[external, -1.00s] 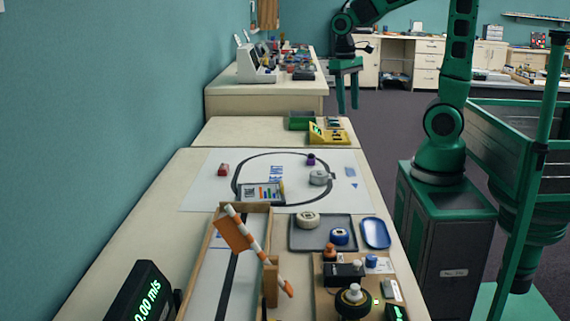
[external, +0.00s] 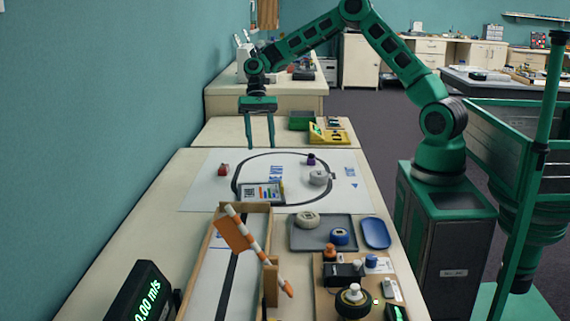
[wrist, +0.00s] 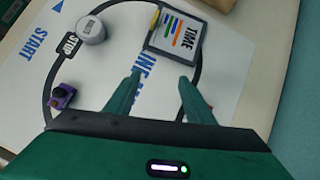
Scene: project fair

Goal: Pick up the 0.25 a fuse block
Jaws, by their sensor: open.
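My gripper (external: 260,144) is open and empty, pointing down above the far part of the white line mat (external: 205,196). It also shows in the wrist view (wrist: 161,78), its two fingers apart over the mat. A small red block (external: 223,170) with a pale side sits at the mat's left in the external view, left of the black loop. It may be the fuse block, but no rating is readable. No block lies between my fingers.
On the mat are a TIME board (wrist: 178,35), a grey-white cylinder (wrist: 91,30) and a purple part (wrist: 62,95). A yellow device (external: 330,134) and green box (external: 301,120) stand beyond. The wall is on the left; a wooden-sided track (external: 213,245) is nearer the camera.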

